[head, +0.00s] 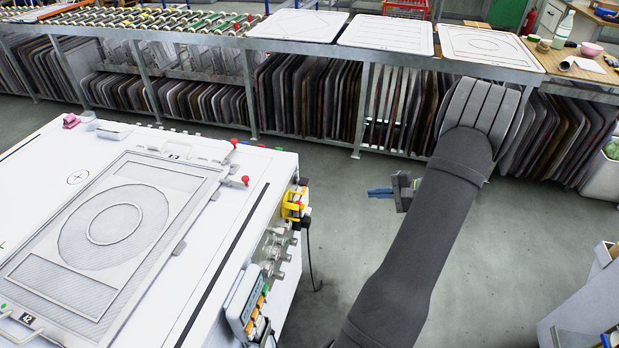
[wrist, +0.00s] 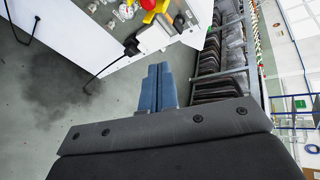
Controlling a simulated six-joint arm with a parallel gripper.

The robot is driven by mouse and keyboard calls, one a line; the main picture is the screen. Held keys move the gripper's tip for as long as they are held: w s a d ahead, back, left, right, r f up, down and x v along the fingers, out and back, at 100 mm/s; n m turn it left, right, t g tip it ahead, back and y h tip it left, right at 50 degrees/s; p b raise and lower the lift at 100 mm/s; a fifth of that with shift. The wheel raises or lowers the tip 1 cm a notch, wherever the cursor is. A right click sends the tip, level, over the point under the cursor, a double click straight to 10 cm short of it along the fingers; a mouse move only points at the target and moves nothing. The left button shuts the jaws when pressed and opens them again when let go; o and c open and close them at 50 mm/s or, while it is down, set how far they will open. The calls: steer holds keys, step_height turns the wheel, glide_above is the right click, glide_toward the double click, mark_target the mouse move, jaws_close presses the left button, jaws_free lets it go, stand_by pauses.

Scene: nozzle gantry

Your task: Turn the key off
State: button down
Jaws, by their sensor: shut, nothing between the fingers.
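My gripper (head: 372,192) has blue fingers that are shut together and empty. In the head view it is over the floor, to the right of the white machine's side and apart from it. The closed fingers also show in the wrist view (wrist: 157,72), pointing at the side of the machine. A yellow and red switch (head: 294,204) sits on that side; it shows at the top of the wrist view too (wrist: 150,5). I cannot make out a key clearly, nor how it is turned.
The white machine (head: 262,170) fills the left. Metal valve fittings (head: 276,248) and a small panel (head: 244,300) stick out below the switch. A black cable (wrist: 100,72) hangs from a black plug (wrist: 131,46). Racks of dark panels (head: 305,100) stand behind; the floor between is free.

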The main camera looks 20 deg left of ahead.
steer(key=w+a+r+n+h, duration=0.2)
steer(key=a+n, duration=0.5)
steer(key=n, duration=0.5)
steer(key=w+a+r+n+g+h, duration=0.1)
steer(key=w+a+r+n, duration=0.3)
steer(key=a+n, duration=0.4)
steer(key=shift+a+n+g+h, duration=0.15)
steer(key=shift+n+g+h, duration=0.25)
steer(key=shift+n, duration=1.5)
glide_above(301, 183)
steer(key=d, duration=0.3)
step_height(301, 183, down, 7)
steer(key=shift+w+f, duration=0.1)
steer(key=shift+f, duration=1.85)
